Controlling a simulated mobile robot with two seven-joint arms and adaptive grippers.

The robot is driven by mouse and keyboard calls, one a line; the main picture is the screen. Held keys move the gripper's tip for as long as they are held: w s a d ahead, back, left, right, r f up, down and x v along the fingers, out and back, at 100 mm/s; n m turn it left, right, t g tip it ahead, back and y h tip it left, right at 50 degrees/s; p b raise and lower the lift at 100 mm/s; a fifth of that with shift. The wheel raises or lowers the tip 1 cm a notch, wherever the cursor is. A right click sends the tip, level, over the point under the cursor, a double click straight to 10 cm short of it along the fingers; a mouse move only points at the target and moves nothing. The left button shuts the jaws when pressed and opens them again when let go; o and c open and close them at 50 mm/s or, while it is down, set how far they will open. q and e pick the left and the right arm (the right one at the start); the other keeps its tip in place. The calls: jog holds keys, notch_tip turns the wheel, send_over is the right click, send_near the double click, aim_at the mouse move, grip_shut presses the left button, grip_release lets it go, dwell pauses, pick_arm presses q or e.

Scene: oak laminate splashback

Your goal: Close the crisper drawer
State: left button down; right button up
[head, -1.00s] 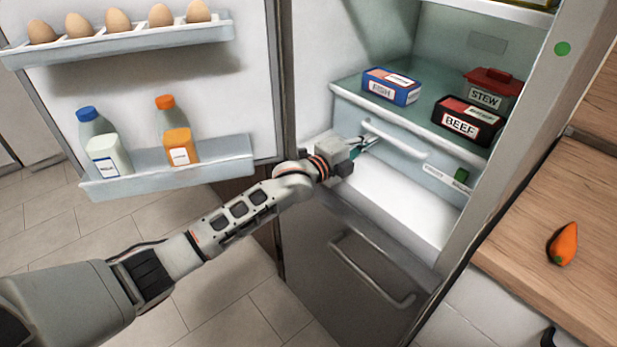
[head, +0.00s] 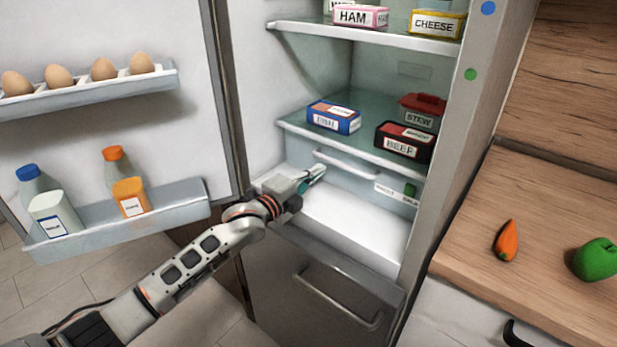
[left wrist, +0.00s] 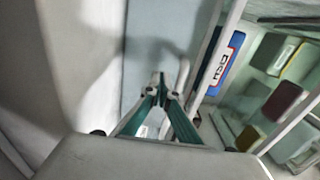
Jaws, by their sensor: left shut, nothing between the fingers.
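The crisper drawer (head: 362,182) is the pale, see-through front with a white bar handle (head: 346,165), low in the fridge. Its front stands beneath the glass shelf's front edge, with bare white fridge floor before it. My left gripper (head: 318,173) is shut and empty, its tips at the drawer front just below the handle's left end. In the left wrist view its teal fingers (left wrist: 160,95) come together before the pale drawer front (left wrist: 160,28). I cannot tell whether they touch it. My right gripper is not in view.
The open fridge door (head: 190,110), with eggs and bottles, stands left of my arm. The glass shelf (head: 350,142) above holds a blue fish box (head: 334,118), a beef box (head: 404,142) and a red-lidded stew tub (head: 420,112). A wooden counter (head: 540,205) lies right.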

pick_arm(q)
jog(key=p+v, duration=0.1)
jog(key=v, duration=1)
jog(key=s+a+f+n+g+y, duration=0.1)
jog(key=s+a+f+n+y, duration=0.25)
jog(key=s+f, duration=0.3)
jog(key=s+a+f+n+g+y, duration=0.1)
jog(key=s+a+f+n+y, duration=0.3)
jog(key=s, duration=0.3)
jog(key=s+a+f+n+g+y, duration=0.3)
jog(key=s+a+n+y, duration=0.15)
jog(key=s+a, duration=0.7)
jog(key=s+a+f+n+g+y, duration=0.3)
jog(key=s+a+n, duration=0.3)
jog(key=s+a, duration=0.5)
jog(key=d+f+n+t+h, duration=0.1)
jog(key=d+f+t+h, duration=0.1)
jog(key=d+f, duration=0.4)
jog(key=d+f+n+t+h+p, duration=0.1)
jog(key=d+f+h, duration=0.4)
jog(key=d, duration=0.6)
jog(key=shift+w+d+f+n+t, duration=0.3)
jog(key=shift+w+f+n+t, duration=0.2)
jog(key=shift+f, duration=0.4)
jog(key=shift+s+a, duration=0.1)
